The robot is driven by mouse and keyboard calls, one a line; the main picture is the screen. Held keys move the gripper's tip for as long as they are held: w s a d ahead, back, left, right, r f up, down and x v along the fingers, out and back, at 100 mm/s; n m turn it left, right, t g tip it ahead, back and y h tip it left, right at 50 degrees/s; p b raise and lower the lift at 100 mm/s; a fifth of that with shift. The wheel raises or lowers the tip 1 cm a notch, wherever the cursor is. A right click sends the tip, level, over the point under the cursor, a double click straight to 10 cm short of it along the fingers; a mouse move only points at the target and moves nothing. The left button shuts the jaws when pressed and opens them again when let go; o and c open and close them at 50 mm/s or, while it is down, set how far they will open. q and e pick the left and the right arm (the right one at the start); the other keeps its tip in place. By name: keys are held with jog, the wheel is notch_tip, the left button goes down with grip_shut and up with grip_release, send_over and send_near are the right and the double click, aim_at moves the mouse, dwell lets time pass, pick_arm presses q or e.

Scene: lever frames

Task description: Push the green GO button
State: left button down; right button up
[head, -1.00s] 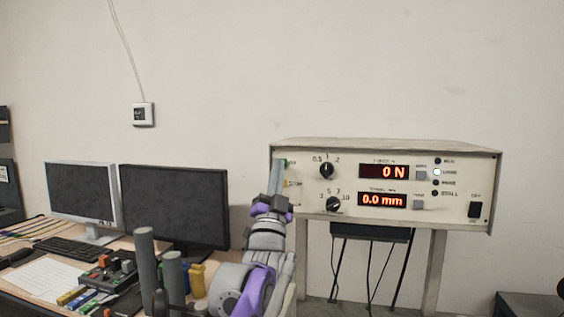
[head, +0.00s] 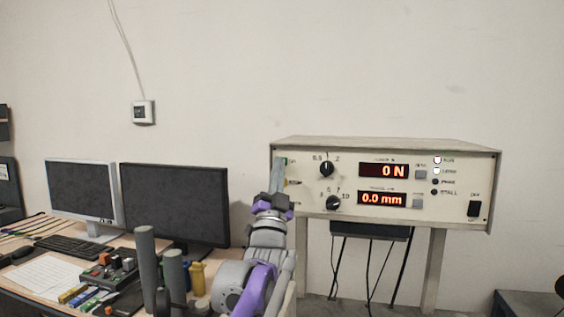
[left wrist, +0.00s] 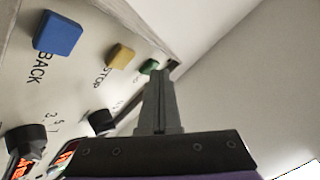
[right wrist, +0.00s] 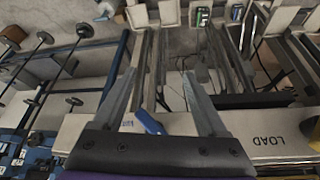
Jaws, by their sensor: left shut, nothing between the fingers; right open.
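The beige control box (head: 385,148) stands at the right of the head view, with its green GO button (head: 284,161) at the upper left of its face, mostly hidden by my left gripper. My left gripper (head: 279,163) is shut and empty, its fingertips at the green button. In the left wrist view the green button (left wrist: 151,66) shows just beyond the closed fingertips (left wrist: 161,74); whether they touch cannot be told. The yellow STOP button (left wrist: 121,56) and blue BACK button (left wrist: 63,34) sit in line with it. My right gripper (right wrist: 160,82) is open and empty.
The box has two black knobs (head: 327,170) and displays reading 0 N (head: 385,171) and 0.0 mm (head: 382,199). A desk with two monitors (head: 175,205) and a small keypad box (head: 109,268) stands at the left.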

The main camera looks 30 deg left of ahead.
pick_arm(q)
jog(key=shift+s, duration=0.15)
jog(key=shift+s+d, duration=0.2)
jog(key=shift+s, duration=0.45)
jog(key=s, duration=0.2)
jog(key=s+d, duration=0.1)
jog(key=s, duration=0.1)
jog(key=shift+s+d, duration=0.1)
jog(key=shift+s, duration=0.3)
jog(key=shift+f, duration=0.1)
dwell(1.0)
